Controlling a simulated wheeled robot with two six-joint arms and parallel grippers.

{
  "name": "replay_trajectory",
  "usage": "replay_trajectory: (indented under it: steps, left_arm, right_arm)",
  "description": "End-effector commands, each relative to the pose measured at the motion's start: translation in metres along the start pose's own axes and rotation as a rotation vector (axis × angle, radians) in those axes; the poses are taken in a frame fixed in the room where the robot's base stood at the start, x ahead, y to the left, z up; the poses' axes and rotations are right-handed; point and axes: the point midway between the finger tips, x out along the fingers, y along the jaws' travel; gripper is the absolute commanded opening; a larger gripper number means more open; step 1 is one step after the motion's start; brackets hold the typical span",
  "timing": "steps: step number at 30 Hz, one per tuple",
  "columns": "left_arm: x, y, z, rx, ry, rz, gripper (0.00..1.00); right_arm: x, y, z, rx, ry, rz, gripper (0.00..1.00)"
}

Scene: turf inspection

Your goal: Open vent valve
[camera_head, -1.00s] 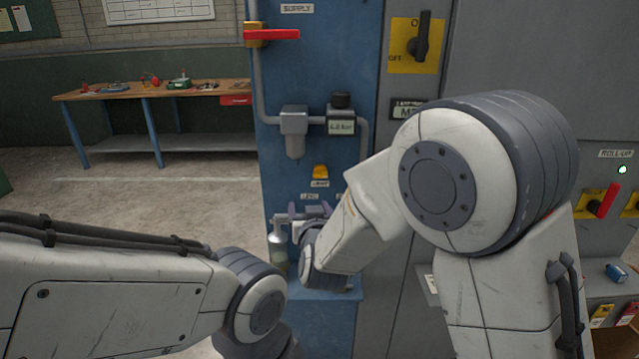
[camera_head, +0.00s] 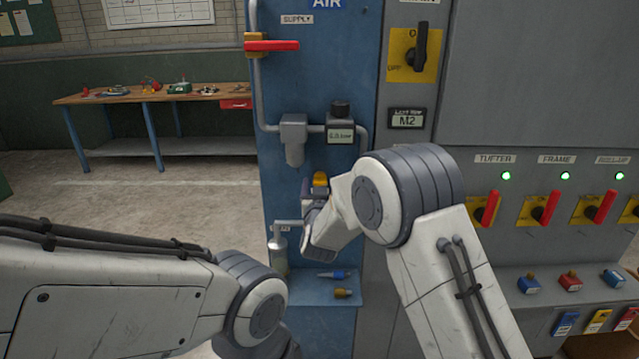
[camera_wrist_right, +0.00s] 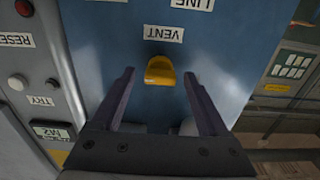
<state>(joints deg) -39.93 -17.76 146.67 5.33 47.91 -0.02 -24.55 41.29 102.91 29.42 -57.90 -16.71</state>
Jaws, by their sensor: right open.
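The vent valve has a small yellow handle (camera_head: 320,180) low on the blue air panel. In the right wrist view the yellow handle (camera_wrist_right: 160,70) sits beside a label reading VENT. My right gripper (camera_wrist_right: 158,76) is open, with one finger on each side of the handle in that view; no contact with it shows. In the head view my right gripper (camera_head: 312,193) is just below the handle, partly hidden by my wrist. My left arm comes in at the lower left, but its gripper is not in view.
A red supply lever (camera_head: 272,45) and a regulator (camera_head: 340,128) are above on the panel. A grey cabinet with red switches (camera_head: 545,207) stands at the right. A workbench (camera_head: 160,95) is behind left.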

Motion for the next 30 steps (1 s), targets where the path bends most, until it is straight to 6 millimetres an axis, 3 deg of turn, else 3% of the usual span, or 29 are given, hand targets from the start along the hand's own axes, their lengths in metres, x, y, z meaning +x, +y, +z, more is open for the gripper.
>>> replay_trajectory:
  steps: [9,15,23,30]
  left_arm:
    - [0.0,0.0,0.0,0.0,0.0,0.0,0.5]
    - [0.0,0.0,0.0,0.0,0.0,0.0,0.5]
    - [0.004,0.0,0.0,0.0,0.0,0.0,0.5]
    - [0.023,-0.002,0.001,0.0,0.0,0.0,0.5]
  right_arm:
    - [0.003,0.0,0.0,0.0,-0.001,-0.001,0.77]
    - [0.003,0.0,0.0,0.0,-0.001,-0.001,0.01]
    - [0.002,0.0,0.001,0.018,0.0,-0.001,0.0]
    - [0.002,0.0,0.004,0.121,0.002,-0.001,0.0]
